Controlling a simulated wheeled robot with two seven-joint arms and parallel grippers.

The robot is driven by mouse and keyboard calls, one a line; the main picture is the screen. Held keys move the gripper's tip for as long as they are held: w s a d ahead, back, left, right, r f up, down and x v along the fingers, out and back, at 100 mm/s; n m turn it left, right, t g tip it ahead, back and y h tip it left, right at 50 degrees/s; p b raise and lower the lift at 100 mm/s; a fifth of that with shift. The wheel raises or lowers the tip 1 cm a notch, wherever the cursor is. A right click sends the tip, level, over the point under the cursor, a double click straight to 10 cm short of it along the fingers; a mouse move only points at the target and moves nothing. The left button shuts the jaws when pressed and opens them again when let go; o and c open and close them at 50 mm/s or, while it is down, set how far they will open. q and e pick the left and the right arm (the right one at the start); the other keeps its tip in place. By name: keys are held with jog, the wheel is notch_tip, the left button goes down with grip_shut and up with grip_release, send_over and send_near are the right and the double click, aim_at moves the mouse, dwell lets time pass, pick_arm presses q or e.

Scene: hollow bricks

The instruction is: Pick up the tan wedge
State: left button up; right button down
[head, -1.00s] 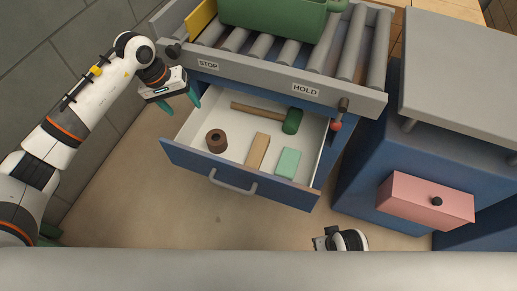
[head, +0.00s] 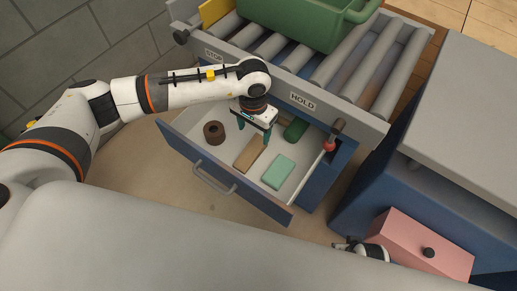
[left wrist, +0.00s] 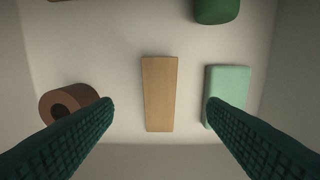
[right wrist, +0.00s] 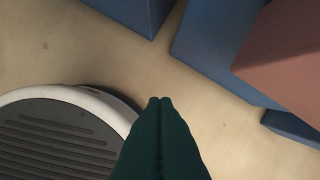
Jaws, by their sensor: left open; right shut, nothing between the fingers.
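The tan wedge (head: 248,154) lies flat in the open drawer, between a brown ring and a mint-green block. In the left wrist view the wedge (left wrist: 159,94) is upright in the picture, centred between the fingers and beyond their tips. My left gripper (head: 254,136) is open above the drawer, its fingers pointing down and apart from the wedge. In the left wrist view its teal fingertips (left wrist: 160,103) have nothing between them at their own height. My right gripper (right wrist: 160,100) is shut and empty over the floor, away from the drawer.
The brown ring (head: 214,133) and mint-green block (head: 279,171) flank the wedge closely. A green mallet head (head: 296,129) lies behind; its handle is hidden. The drawer's front wall (head: 222,172) and the roller bench's edge (head: 300,101) bound the space.

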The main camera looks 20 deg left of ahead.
aim_at(253, 149)
pick_arm(q)
notch_tip(253, 149, down, 4)
jog(key=shift+r, duration=0.15)
jog(key=f, duration=0.4)
jog(key=shift+s+a+f+b, duration=0.15)
jog(key=shift+s+f+b, duration=0.2)
jog(key=shift+f, duration=0.35)
pick_arm(e)
jog(key=r, duration=0.3)
jog(key=shift+w, duration=0.35)
pick_arm(q)
jog(key=shift+c, duration=0.4)
jog(key=c, duration=1)
pick_arm(e)
jog(key=shift+s+f, duration=0.1)
jog(key=shift+s, duration=0.05)
pick_arm(q)
jog(key=shift+r, duration=0.1)
